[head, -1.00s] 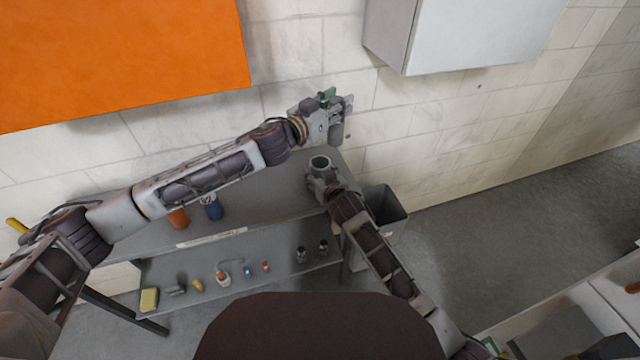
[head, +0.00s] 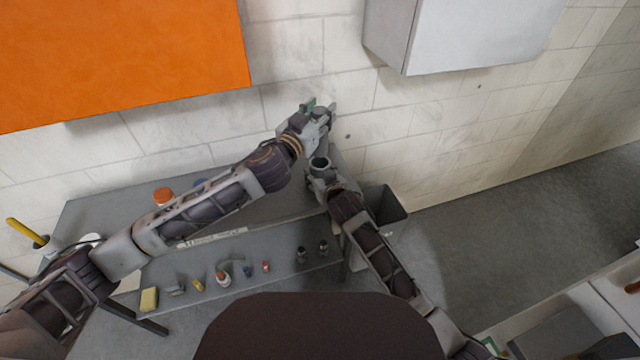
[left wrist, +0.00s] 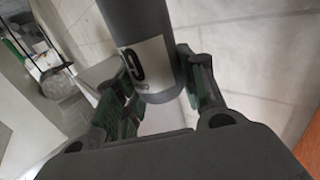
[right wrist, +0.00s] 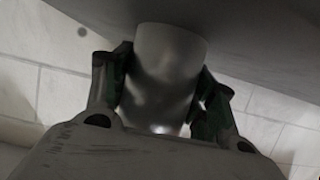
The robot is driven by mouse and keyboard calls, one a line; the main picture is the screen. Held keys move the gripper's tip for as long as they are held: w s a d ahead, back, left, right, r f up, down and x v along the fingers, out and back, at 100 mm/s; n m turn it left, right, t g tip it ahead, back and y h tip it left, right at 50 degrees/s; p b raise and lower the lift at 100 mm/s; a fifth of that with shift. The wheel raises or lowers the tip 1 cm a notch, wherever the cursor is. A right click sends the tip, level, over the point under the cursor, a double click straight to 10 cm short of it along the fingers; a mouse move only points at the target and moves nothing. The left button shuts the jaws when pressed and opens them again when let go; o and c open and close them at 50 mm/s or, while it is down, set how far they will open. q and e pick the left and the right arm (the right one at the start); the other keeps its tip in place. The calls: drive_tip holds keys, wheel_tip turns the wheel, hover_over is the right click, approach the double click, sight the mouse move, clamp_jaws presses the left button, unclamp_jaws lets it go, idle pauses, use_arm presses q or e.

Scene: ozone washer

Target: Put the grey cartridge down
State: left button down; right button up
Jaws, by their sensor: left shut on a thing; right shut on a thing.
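The grey cartridge (left wrist: 146,42) is a dark grey cylinder with a white label, held between the fingers of my left gripper (left wrist: 150,95) in the left wrist view. In the head view my left gripper (head: 320,112) is above the far right end of the table, near the wall; the cartridge is hard to separate from the fingers there. My right gripper (head: 320,176) is shut on a grey open-topped cup (head: 319,162), lower and nearer, by the table's right end. The right wrist view shows that cup (right wrist: 168,70) between the fingers.
The grey table (head: 110,212) has an orange-capped bottle (head: 163,195) and a blue one partly behind my left arm. A lower shelf (head: 225,282) holds several small items. A dark bin (head: 384,205) stands right of the table. An orange cabinet (head: 120,55) and white cabinet (head: 470,35) hang above.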

use_arm(q)
hover_over(316, 152)
drive_tip(key=x, duration=0.2)
drive_tip(key=shift+f, duration=3.1)
drive_tip(key=shift+f, duration=0.1)
drive_tip(key=shift+f, duration=1.8)
drive_tip(key=shift+f, duration=0.6)
drive_tip(key=c, duration=0.9)
unclamp_jaws()
drive_tip(key=shift+r, duration=0.4)
